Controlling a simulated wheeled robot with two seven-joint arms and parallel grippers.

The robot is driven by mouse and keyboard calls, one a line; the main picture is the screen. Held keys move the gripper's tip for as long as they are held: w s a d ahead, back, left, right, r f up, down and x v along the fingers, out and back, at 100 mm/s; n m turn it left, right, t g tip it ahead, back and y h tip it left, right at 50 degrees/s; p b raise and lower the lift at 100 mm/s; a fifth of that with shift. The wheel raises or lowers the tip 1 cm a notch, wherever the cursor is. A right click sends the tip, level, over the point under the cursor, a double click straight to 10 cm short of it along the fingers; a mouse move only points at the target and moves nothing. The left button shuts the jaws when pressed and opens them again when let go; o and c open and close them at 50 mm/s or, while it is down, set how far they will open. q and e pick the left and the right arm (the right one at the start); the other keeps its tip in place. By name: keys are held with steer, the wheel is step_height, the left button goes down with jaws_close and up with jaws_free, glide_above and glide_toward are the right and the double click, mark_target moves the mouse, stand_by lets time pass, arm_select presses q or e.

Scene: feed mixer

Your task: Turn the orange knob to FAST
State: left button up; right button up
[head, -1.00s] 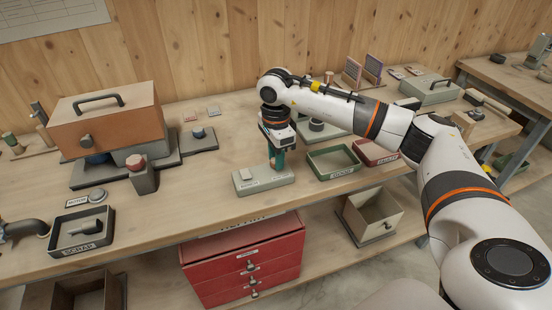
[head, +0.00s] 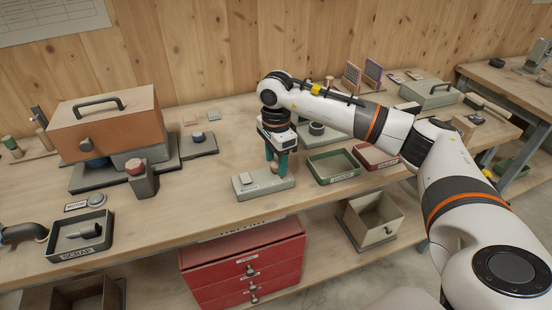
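A pale grey-green control box (head: 262,184) with small white labels on top sits on the workbench, near its front edge. My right gripper (head: 277,171) points down over the right part of this box. Its two teal fingers stand a little apart, with their tips at or just above the box top. I see no orange knob; the fingers and wrist cover that part of the box, so I cannot tell whether they touch or hold anything. The label wording is too small to read. My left gripper is not in view.
A green tray (head: 333,181) and a red tray (head: 391,165) lie right of the box. An orange-topped machine (head: 110,121), a red-topped post (head: 143,183) and a scrap tray (head: 79,254) stand at left. Red drawers (head: 245,272) are below.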

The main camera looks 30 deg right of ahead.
mark_target(276, 165)
step_height(276, 165, up, 12)
steer(key=b, duration=0.1)
stand_by(0.5)
stand_by(0.5)
